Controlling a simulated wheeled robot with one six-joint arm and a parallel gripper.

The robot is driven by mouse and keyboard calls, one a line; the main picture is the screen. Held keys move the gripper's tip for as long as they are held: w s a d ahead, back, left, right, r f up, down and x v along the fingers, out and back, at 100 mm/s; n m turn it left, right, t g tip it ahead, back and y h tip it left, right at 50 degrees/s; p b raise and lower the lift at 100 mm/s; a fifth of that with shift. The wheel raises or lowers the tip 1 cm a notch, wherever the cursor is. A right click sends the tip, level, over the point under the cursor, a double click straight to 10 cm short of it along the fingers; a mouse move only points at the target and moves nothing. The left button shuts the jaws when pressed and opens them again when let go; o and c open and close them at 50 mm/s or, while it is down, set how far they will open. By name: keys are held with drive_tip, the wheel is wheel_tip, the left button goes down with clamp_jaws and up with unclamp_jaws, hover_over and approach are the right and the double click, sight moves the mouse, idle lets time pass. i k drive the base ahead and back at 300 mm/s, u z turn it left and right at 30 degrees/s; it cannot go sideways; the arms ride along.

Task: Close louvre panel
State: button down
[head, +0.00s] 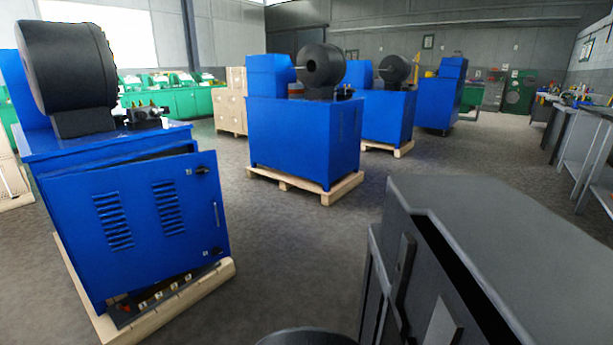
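The louvre panel (140,225) is a blue door with two sets of dark slots on the front of the nearest blue machine (105,140), at the left of the head view. It stands ajar, with a dark gap along its top edge and the cabinet floor showing below it. Two small black latches, an upper one (203,170) and a lower one (212,252), and a thin upright handle (216,214) sit near its right edge. My gripper does not show in this view, so its place relative to the panel cannot be told.
The near machine stands on a wooden pallet (185,302) that juts out in front. More blue machines on pallets (305,140) stand behind. Grey floor (290,240) is open between them. A dark grey body fills the lower right. Workbenches (590,140) line the right side.

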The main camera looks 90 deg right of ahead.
sight(128, 227)
drive_tip(key=z, duration=4.35)
drive_tip(key=i, duration=0.15)
drive_tip(key=u, duration=2.8)
drive_tip(key=i, duration=0.8)
